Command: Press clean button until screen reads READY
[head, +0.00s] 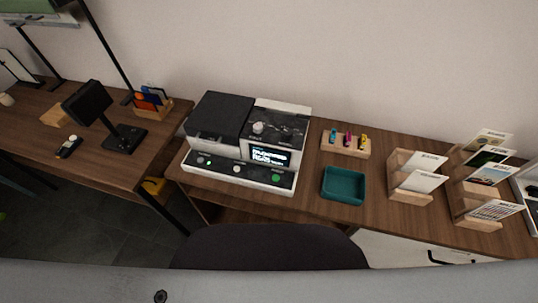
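A black and white machine (206,137) stands on the wooden table in the middle of the head view. Its small lit screen (268,156) shows several lines of text, too small to read. Along its front ledge are a small light button at the left (208,162), a pale round button in the middle (237,169) and a green button at the right (275,177). I cannot tell from their labels which is the clean button. Neither of my grippers shows in the head view.
A teal tray (343,186), a wooden block with coloured items (346,143) and wooden card holders (415,176) stand right of the machine. A dark chair back (268,248) is in front. A second desk (100,165) with a black stand (124,137) is at left.

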